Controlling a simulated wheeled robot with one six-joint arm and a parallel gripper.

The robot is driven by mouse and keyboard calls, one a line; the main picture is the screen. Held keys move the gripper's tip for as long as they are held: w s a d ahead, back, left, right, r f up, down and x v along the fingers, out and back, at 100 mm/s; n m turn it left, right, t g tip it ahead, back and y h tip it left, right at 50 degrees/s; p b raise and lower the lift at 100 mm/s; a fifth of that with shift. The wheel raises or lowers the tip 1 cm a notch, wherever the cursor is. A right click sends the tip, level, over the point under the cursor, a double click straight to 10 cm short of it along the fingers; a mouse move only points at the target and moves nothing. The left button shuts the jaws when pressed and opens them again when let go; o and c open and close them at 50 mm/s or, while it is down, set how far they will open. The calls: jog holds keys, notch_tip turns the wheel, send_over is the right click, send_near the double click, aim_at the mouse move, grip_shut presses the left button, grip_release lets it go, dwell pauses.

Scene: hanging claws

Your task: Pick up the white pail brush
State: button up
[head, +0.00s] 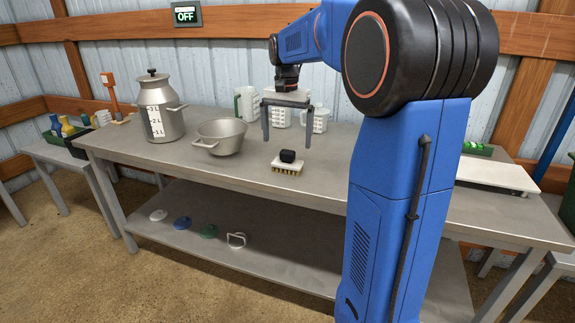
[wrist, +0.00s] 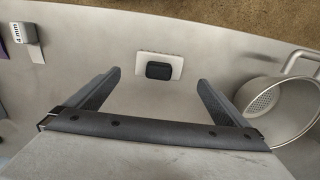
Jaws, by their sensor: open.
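The white pail brush (head: 287,165) lies on the metal table (head: 250,179) with its bristles down and a black block-shaped grip on top. My gripper (head: 287,146) is open and empty above the table, pointing down, with the brush below and between its fingers as seen in the head view. In the wrist view the brush (wrist: 159,67) shows as a white plate with the black grip, a little beyond the gap between the fingertips of my gripper (wrist: 157,77). The fingers do not appear to touch it.
A metal colander-like bowl (head: 221,136) and a milk can (head: 160,108) stand to the left. White measuring jugs (head: 276,108) stand behind my gripper. A white board (head: 497,174) lies at the right. The table around the brush is clear. Several lids (head: 182,223) lie on the lower shelf.

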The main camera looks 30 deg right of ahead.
aim_at(288, 151)
jog(key=shift+s+d+f, duration=0.1)
jog(key=shift+f, duration=3.65)
jog(key=c, duration=1.2)
